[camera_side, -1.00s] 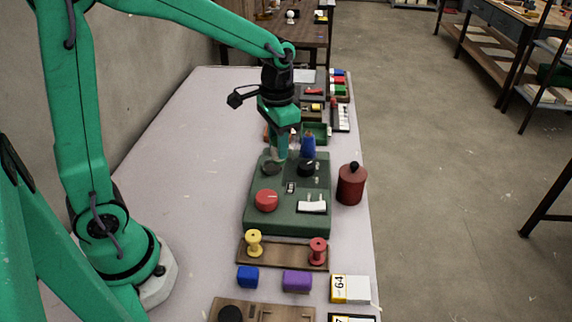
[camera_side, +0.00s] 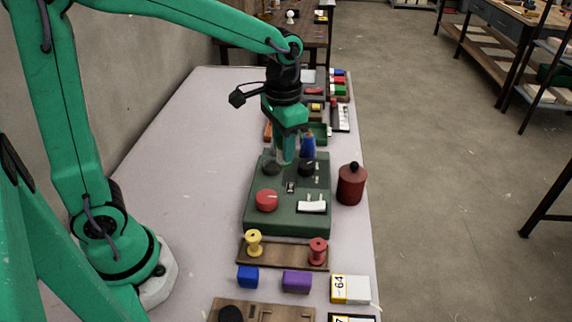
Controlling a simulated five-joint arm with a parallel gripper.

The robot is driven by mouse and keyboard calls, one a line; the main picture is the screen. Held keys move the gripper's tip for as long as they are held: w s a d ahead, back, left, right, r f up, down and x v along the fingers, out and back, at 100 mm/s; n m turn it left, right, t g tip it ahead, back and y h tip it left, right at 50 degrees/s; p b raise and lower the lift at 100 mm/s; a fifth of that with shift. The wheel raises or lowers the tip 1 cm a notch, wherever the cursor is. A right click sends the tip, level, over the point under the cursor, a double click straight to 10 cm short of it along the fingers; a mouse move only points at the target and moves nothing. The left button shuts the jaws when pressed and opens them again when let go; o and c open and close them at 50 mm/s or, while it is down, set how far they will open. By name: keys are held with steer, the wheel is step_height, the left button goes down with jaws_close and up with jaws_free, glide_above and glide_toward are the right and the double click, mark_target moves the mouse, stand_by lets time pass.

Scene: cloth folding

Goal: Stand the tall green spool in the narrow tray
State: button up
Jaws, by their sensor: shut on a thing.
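My gripper (camera_side: 286,156) points down over the far part of a green control panel (camera_side: 262,222). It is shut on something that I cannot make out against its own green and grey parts. No tall green spool can be told apart in this view. A narrow brown wooden tray (camera_side: 285,256) lies in front of the panel. A yellow spool (camera_side: 254,243) stands at its left end and a red spool (camera_side: 318,250) at its right end.
The panel carries a red knob (camera_side: 266,201), dark knobs and a white switch (camera_side: 312,207). A blue object (camera_side: 308,146) stands just right of my gripper. A dark red canister (camera_side: 351,185) is at the right edge. The left tabletop (camera_side: 195,155) is clear.

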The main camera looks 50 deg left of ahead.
steer(key=s+d+f, duration=0.4)
steer(key=s+d, duration=1.1)
steer(key=s, duration=0.2)
steer(key=shift+s+d+f, duration=0.15)
steer(key=shift+s+d, duration=0.1)
steer(key=shift+s, duration=0.15)
glide_above(283, 255)
step_height(283, 255, down, 7)
steer(key=shift+f, duration=2)
steer(key=shift+f, duration=0.2)
